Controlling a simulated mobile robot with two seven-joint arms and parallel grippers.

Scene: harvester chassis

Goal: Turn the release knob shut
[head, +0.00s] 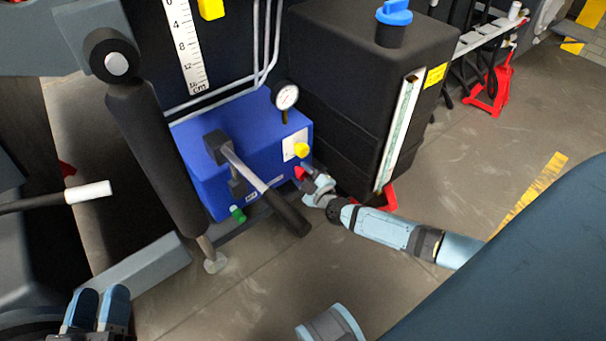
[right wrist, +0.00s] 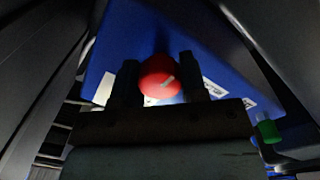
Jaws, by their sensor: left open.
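In the head view the red knob (head: 300,172) shows at the lower right of the blue block (head: 207,185), partly hidden by my right gripper (head: 309,182). My left gripper (head: 98,305) is open and empty at the bottom left, away from the block.
A black-gripped lever (head: 287,210) slants down across the block's front, close to my right gripper. A yellow knob (head: 302,150), a gauge (head: 286,97) and a green fitting (head: 238,214) are nearby. A black tank (head: 345,90) stands to the right. The floor in front is clear.

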